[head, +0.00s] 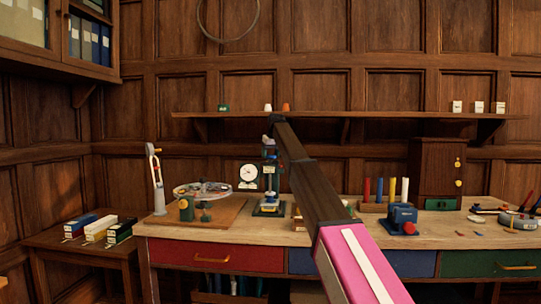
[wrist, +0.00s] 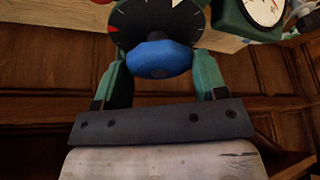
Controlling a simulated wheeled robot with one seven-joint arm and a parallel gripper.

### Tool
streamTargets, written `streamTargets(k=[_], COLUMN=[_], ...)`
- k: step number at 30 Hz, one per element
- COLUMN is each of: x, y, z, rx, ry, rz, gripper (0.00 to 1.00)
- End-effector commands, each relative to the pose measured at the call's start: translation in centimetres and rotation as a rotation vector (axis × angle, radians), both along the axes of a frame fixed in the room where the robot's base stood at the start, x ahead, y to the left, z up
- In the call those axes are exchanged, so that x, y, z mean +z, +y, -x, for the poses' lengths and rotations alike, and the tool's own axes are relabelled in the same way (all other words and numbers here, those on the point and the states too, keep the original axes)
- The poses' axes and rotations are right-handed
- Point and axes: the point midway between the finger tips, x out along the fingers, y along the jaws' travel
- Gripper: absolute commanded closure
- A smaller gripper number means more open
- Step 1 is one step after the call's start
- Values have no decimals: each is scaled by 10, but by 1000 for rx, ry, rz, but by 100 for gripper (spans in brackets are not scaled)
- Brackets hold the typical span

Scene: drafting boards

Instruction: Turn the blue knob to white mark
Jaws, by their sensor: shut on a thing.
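The blue knob (wrist: 160,60) sits on a black dial plate (wrist: 135,22) in the wrist view. The plate has pale ticks, a red mark at its left edge and a larger white patch near the top of the picture. My gripper (wrist: 160,66) has one green finger on each side of the knob and is shut on it. I cannot make out a pointer on the knob. In the head view my gripper (head: 272,140) is at the far end of my arm, above the bench; the knob cannot be told apart there.
A white-faced gauge (wrist: 264,8) in a green housing is close on the right in the wrist view. On the wooden bench (head: 440,225) are a wooden board with a round device (head: 203,190), a blue box (head: 402,217) and coloured cylinders (head: 391,190). A shelf (head: 350,114) runs behind.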

Motion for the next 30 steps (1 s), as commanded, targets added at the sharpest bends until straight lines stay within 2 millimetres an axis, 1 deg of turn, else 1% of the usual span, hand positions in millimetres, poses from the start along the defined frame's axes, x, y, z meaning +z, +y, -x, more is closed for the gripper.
streamTargets(k=[30], x=[1], y=[-2], z=[-5], rx=[944], ry=[0], rz=[-1], gripper=[58])
